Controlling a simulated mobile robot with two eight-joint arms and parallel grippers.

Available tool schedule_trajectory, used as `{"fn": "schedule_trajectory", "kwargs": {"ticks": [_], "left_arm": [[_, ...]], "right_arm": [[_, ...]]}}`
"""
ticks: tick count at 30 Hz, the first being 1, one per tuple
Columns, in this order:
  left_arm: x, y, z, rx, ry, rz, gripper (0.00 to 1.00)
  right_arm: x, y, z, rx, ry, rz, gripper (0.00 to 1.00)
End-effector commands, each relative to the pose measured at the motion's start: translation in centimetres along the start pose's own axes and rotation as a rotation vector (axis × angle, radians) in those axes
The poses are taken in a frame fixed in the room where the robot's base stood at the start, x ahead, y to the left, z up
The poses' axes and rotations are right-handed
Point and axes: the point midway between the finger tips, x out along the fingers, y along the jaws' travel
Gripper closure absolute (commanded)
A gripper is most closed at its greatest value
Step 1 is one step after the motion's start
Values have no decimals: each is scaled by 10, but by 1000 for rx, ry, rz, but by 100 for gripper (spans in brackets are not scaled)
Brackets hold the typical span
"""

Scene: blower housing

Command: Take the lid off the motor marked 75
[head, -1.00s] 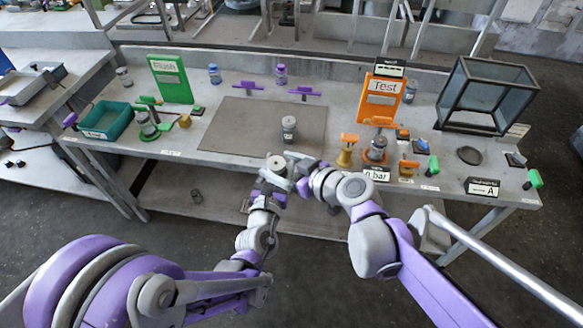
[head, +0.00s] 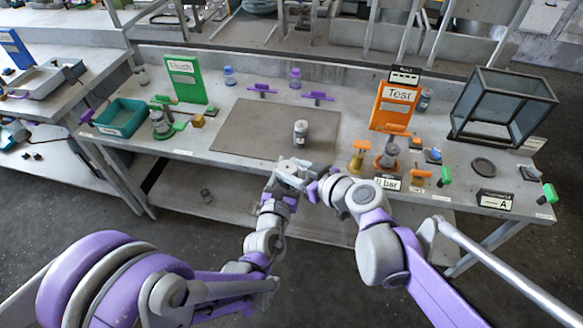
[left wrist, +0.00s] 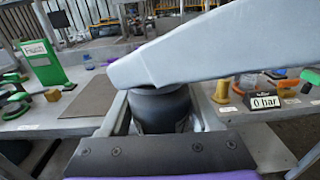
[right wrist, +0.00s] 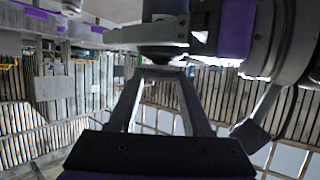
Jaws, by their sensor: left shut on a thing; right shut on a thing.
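My left gripper (head: 287,180) is shut on a motor. In the left wrist view the dark, round motor (left wrist: 161,110) stands between the fingers, and no number is readable on it. My right gripper (head: 312,187) meets the left one in front of the bench. It is shut, with its fingertips at the top of the motor; a large grey part of my right arm covers that top in the left wrist view. In the right wrist view the fingers (right wrist: 160,72) converge below a dark shape. I cannot make out the lid or whether it is apart from the motor.
Another motor (head: 301,133) stands on the brown mat (head: 245,135). One more sits by the orange Test sign (head: 396,104), another on the green fixture (head: 162,126) beside the teal tray (head: 122,129). A glass-sided box (head: 503,100) stands at the right. The bench's front edge lies close behind my grippers.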

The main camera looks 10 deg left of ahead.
Motion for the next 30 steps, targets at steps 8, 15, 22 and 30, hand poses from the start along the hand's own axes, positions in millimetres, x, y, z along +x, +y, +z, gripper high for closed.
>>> {"fn": "schedule_trajectory", "kwargs": {"ticks": [8, 15, 22, 30], "left_arm": [[0, 0, 0, 0, -1, 0, 100], [0, 0, 0, 0, -1, 0, 100], [0, 0, 0, 0, -1, 0, 100], [0, 0, 0, 0, -1, 1, 100]], "right_arm": [[0, 0, 0, 0, 0, 0, 100], [-1, 0, -4, 0, 0, 0, 100], [-4, 0, -11, 0, 0, 0, 100], [-8, 0, -20, 0, 0, 0, 100]]}}
